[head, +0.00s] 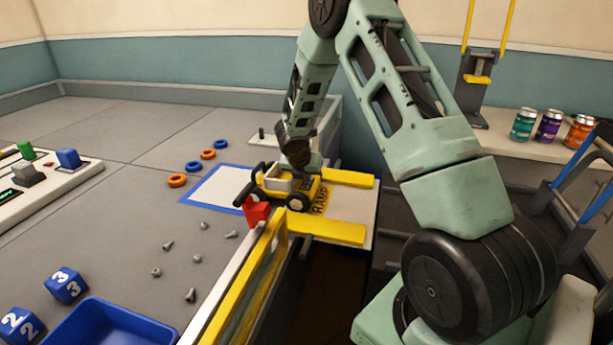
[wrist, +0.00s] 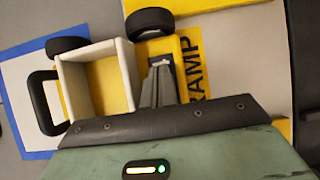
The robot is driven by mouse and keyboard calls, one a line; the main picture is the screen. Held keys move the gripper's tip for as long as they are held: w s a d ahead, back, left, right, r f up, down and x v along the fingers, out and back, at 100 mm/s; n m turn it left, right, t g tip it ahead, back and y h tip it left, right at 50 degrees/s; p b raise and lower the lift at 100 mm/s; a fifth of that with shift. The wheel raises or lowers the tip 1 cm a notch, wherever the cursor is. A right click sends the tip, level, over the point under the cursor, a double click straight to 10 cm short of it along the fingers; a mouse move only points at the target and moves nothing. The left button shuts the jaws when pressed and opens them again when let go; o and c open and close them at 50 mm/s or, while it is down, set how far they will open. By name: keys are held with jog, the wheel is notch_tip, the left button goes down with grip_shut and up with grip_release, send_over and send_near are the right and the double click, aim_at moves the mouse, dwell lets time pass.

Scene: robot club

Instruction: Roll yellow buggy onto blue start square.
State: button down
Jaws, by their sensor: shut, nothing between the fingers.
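The yellow buggy (head: 272,186) has black wheels, a black bumper and a white-rimmed tray. It stands at the table edge, its rear by the ramp (head: 355,202) and its bumper end over the right part of the blue-bordered white start square (head: 208,187). In the wrist view the buggy (wrist: 108,82) shows from above, with the bumper over the square (wrist: 24,88). My gripper (head: 299,181) is down at the buggy's rear, just behind the tray. Its fingers (wrist: 160,72) are shut with nothing between them; whether they touch the buggy is unclear.
Orange and blue rings (head: 193,167) lie beyond the square. Loose screws (head: 190,295), number dice (head: 65,285) and a blue tray (head: 105,335) lie nearer.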

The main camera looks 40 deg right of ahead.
aim_at(285, 176)
jog(key=shift+s+f, duration=0.15)
jog(key=shift+f, duration=0.2)
jog(key=shift+w+a+f+p, duration=0.1)
jog(key=shift+w+a+p, duration=0.6)
jog(key=shift+w, duration=0.3)
jog(key=shift+w+a+f+p, duration=0.1)
jog(key=shift+w+a+p, duration=0.35)
jog(key=shift+w+p, duration=0.45)
jog(key=shift+w+a+f+p, duration=0.1)
jog(key=shift+w+a+p, duration=0.55)
jog(key=shift+w, duration=0.45)
jog(key=shift+w, duration=0.1)
